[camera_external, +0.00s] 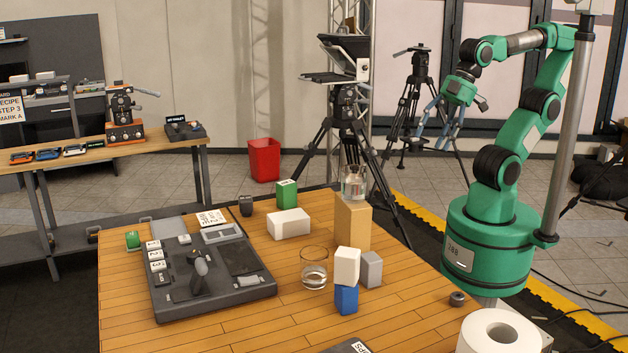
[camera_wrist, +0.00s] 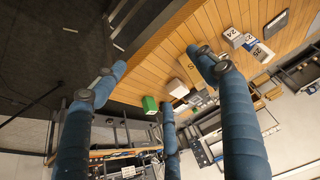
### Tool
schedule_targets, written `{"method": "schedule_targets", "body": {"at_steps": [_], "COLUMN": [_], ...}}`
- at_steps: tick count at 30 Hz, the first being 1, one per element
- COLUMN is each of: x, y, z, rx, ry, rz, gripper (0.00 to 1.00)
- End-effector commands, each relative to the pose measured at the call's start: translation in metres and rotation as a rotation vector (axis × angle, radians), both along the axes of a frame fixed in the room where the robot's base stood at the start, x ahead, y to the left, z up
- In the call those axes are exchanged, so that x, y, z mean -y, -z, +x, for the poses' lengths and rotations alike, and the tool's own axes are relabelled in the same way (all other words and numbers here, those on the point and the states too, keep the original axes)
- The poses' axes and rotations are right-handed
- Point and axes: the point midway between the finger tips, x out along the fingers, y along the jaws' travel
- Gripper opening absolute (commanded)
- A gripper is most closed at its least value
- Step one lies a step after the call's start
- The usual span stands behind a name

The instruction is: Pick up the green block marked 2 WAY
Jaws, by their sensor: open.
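The green block (camera_external: 286,194) stands upright near the back edge of the wooden table. A white marking shows on its front, too small to read. In the wrist view a green block (camera_wrist: 150,104) lies near the table edge, between my fingers in the picture but well beyond them. My gripper (camera_external: 443,118) is up in the air to the right of the table, far from the block. Its blue fingers are spread and empty, and they also show large in the wrist view (camera_wrist: 160,78).
A white block (camera_external: 289,223) lies just in front of the green block, and a dark cup (camera_external: 246,205) stands left. A tan block (camera_external: 352,224) bearing a glass (camera_external: 353,182) stands to the right. A glass (camera_external: 314,269), white-on-blue blocks (camera_external: 346,299) and a grey console (camera_external: 213,285) stand nearer.

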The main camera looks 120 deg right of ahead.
Motion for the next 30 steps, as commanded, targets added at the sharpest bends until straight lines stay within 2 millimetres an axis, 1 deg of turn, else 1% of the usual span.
{"method": "schedule_targets", "body": {"at_steps": [5,8,11,14,20,26,30], "x": [0.001,0.002,0.006,0.012,0.031,0.06,0.086], "y": [-0.003,-0.008,-0.014,-0.021,-0.032,-0.034,-0.029], "z": [0.005,0.015,0.03,0.051,0.103,0.155,0.19], "rx": [-0.004,-0.012,-0.022,-0.036,-0.059,-0.076,-0.084], "ry": [-0.004,-0.013,-0.025,-0.044,-0.086,-0.126,-0.147], "rz": [0.0,0.0,-0.002,-0.003,-0.002,0.0,0.002], "gripper": [0.72,0.72,0.72,0.72,0.72,0.72,0.72]}}
